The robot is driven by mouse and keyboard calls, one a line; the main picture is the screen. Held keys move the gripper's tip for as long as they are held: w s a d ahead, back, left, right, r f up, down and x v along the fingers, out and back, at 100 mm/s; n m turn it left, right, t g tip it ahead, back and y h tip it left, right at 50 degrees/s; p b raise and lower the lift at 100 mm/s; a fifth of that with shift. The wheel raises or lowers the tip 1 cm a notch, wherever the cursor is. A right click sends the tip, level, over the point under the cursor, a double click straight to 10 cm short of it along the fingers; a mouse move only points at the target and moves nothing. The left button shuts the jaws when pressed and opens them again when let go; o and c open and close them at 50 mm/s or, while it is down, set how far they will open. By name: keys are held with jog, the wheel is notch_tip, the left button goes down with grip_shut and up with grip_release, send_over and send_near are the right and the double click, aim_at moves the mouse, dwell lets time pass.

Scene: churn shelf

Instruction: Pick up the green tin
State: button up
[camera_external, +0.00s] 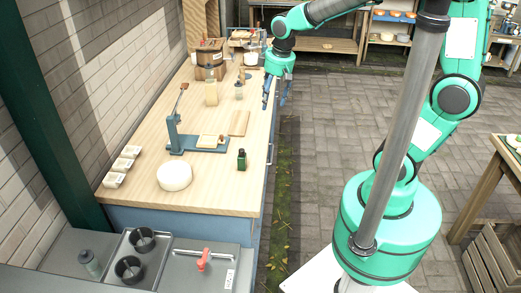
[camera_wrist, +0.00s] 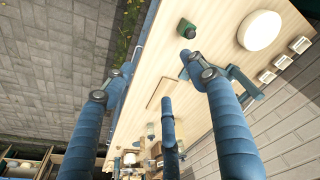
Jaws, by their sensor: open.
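The green tin (camera_external: 241,160) is a small dark green block-like thing with a dark top. It stands on the wooden counter near its right edge. In the wrist view the tin (camera_wrist: 187,29) shows at the top, beyond my fingertips. My gripper (camera_external: 274,101) is open and empty, with blue fingers pointing down. It hangs above the counter's right edge, farther back than the tin and apart from it. In the wrist view the fingers of my gripper (camera_wrist: 158,78) are spread wide.
A white round cheese (camera_external: 174,176) and a blue press (camera_external: 196,144) stand left of the tin. A wooden board (camera_external: 239,123) lies behind it. Bottles and a wooden churn (camera_external: 210,60) are farther back. The counter around the tin is mostly clear.

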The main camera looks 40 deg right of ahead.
aim_at(242, 161)
jog(key=w+a+f+n, duration=0.1)
jog(key=w+a+f, duration=0.1)
jog(key=a+f, duration=0.1)
jog(key=w+a+f+g, duration=0.1)
jog(key=a+f, duration=0.2)
jog(key=f, duration=0.3)
jog(key=w+a+f+n+g+p, duration=0.1)
jog(key=w+a+f, duration=0.1)
jog(key=a+f, duration=0.1)
jog(key=shift+w+a+f+n+h, duration=0.15)
jog(key=shift+w+f, duration=0.05)
jog(key=shift+f, duration=0.25)
jog(key=shift+w+a+f+n+h, duration=0.1)
jog(key=shift+w+f+n+h, duration=0.05)
jog(key=shift+f, duration=0.3)
jog(key=shift+w+a+f, duration=0.1)
jog(key=shift+a+f, duration=0.1)
jog(key=shift+f, duration=0.25)
jog(key=shift+f+b, duration=0.6)
jog(key=shift+f, duration=3.65)
jog(key=shift+a+f+b, duration=0.1)
jog(key=shift+f+b, duration=0.6)
jog(key=shift+f, duration=1.95)
